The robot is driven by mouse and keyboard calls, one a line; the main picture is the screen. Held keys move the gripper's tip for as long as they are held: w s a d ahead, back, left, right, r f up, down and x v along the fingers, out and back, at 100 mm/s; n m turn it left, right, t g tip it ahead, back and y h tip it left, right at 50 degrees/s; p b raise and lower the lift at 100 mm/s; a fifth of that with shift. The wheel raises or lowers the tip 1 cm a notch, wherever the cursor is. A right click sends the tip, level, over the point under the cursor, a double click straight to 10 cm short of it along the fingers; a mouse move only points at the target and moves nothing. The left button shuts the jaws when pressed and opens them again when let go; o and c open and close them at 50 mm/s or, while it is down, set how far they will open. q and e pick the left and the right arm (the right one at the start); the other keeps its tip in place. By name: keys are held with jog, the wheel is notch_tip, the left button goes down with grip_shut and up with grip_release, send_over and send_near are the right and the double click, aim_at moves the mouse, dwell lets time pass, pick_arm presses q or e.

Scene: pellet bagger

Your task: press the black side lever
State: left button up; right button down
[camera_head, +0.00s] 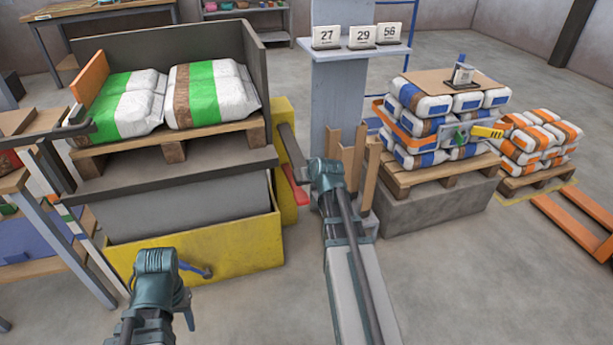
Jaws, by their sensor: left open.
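The black side lever (289,146) is a dark bar at the upper right side of the yellow machine (240,248). It slants down to the right, above a red handle (299,192). My left gripper (158,280) is at the lower left, in front of the machine and well apart from the black lever; it is open with nothing seen in it. My right arm reaches up the middle, and its teal end (330,178) shows just right of the lever. I cannot tell whether they touch. The right jaws are not clearly visible.
A blue handle (195,270) is low on the machine's front. Green-and-white bags (212,95) lie on a pallet on top. A grey column (340,95) and wooden posts stand right of the lever. Blue-striped bags (440,125) are stacked farther right. Open floor lies at lower right.

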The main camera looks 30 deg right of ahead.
aim_at(307, 183)
notch_tip(307, 183, down, 4)
jog(key=b, duration=0.3)
pick_arm(q)
notch_tip(307, 183, down, 5)
jog(key=shift+s+f+b, duration=0.1)
jog(key=shift+f+b, duration=0.1)
jog(key=shift+b, duration=0.5)
pick_arm(e)
jog(key=shift+s+f, duration=0.1)
jog(key=shift+f, duration=0.15)
pick_arm(q)
jog(key=shift+r, duration=0.1)
pick_arm(e)
jog(key=shift+r, duration=0.1)
